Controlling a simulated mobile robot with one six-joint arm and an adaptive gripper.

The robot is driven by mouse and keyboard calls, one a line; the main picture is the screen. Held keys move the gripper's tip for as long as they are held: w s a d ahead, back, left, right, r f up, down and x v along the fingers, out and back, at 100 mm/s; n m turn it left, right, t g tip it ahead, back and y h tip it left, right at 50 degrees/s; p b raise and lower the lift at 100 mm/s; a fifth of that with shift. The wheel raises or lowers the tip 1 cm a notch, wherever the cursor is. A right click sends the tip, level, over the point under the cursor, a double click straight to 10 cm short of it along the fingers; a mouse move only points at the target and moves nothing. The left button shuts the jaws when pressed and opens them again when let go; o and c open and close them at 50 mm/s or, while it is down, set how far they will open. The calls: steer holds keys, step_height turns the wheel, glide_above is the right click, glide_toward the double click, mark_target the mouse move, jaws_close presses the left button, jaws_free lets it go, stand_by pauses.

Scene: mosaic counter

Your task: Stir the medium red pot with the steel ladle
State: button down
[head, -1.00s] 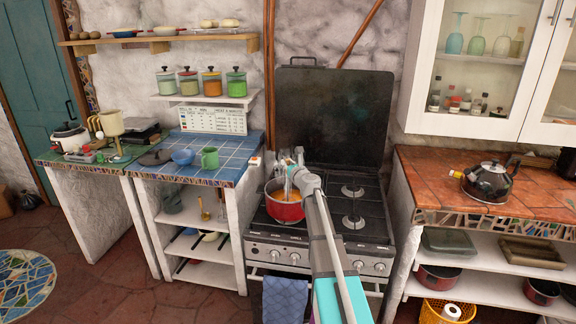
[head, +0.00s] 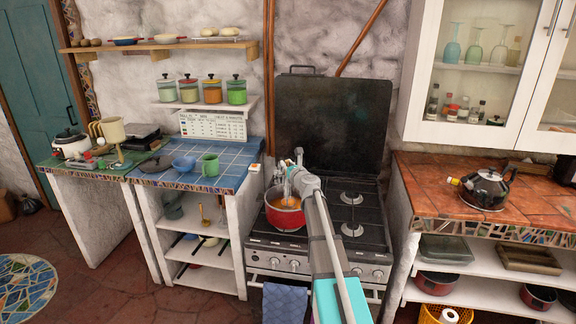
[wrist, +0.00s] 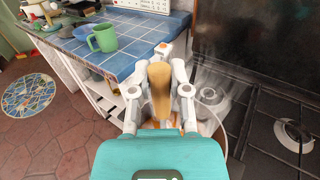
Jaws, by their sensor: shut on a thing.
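The red pot (head: 284,221) stands on the front left of the stove, with orange contents showing inside its rim. My gripper (head: 288,182) is above the pot in the head view. In the wrist view my gripper (wrist: 160,72) is shut on a tan handle (wrist: 161,95), which I take to be the steel ladle's and which stands between the two fingers. The ladle's lower end is hidden by the gripper and the pot, so I cannot tell how deep it sits.
The stove's burners (head: 352,229) at right are bare, and its dark lid (head: 333,125) stands raised behind. Left of the stove is a blue-tiled counter (head: 232,172) with a green mug (head: 210,165) and a blue bowl (head: 183,163). A kettle (head: 487,188) stands on the right counter.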

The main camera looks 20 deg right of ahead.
steer(key=shift+r+p, duration=3.25)
steer(key=shift+r, duration=0.35)
